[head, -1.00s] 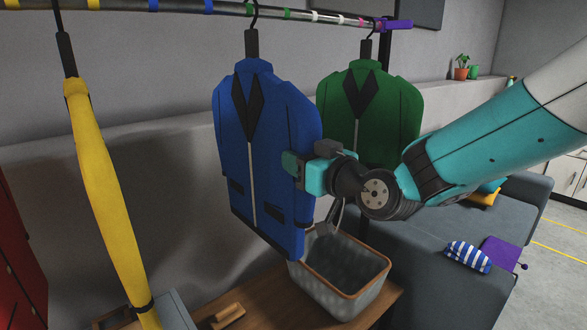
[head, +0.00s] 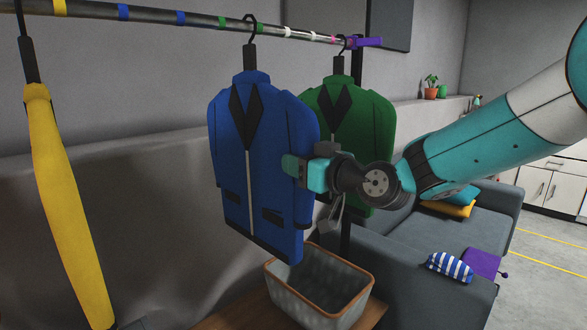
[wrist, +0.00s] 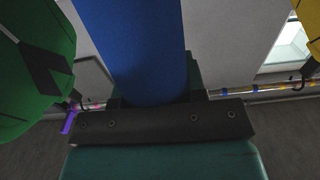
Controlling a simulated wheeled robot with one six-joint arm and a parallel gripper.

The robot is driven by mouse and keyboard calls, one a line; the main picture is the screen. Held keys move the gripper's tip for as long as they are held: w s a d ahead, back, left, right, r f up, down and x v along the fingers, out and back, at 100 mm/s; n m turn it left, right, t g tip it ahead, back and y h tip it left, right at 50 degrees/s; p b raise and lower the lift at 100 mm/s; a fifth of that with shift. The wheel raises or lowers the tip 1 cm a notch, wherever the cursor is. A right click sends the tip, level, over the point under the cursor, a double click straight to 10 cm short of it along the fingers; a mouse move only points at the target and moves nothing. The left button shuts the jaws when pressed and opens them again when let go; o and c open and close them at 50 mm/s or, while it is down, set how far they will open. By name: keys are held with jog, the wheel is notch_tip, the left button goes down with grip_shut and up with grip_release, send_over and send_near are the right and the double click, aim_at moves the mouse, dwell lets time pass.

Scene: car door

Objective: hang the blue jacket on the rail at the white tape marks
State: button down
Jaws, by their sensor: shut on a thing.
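The blue jacket (head: 230,150) hangs upright from a dark hanger whose hook (head: 249,30) is at the rail (head: 200,21), near a green tape mark. I cannot tell whether the hook bears on the rail. The white tape marks (head: 287,32) lie just to the right of the hook, with a second one (head: 312,37) farther right. My gripper (head: 297,168) is shut on the jacket's right-hand side, at the sleeve. In the wrist view the blue jacket (wrist: 130,45) rises between my gripper's fingers (wrist: 155,105).
A green jacket (head: 350,115) hangs to the right, close behind my gripper, near the purple rail end (head: 366,42). A yellow garment (head: 65,200) hangs at the far left. A basket (head: 320,300) stands below. Grey sofa (head: 400,255) at right. The rail between yellow and blue is free.

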jog(key=w+d+b, duration=0.2)
jog(key=w+d, duration=0.7)
jog(key=w, duration=0.2)
jog(key=shift+d, duration=0.25)
dwell(1.2)
jog(key=shift+f+b, duration=0.15)
jog(key=shift+b, duration=0.35)
jog(key=c, duration=0.6)
grip_release()
jog(key=shift+f, duration=0.15)
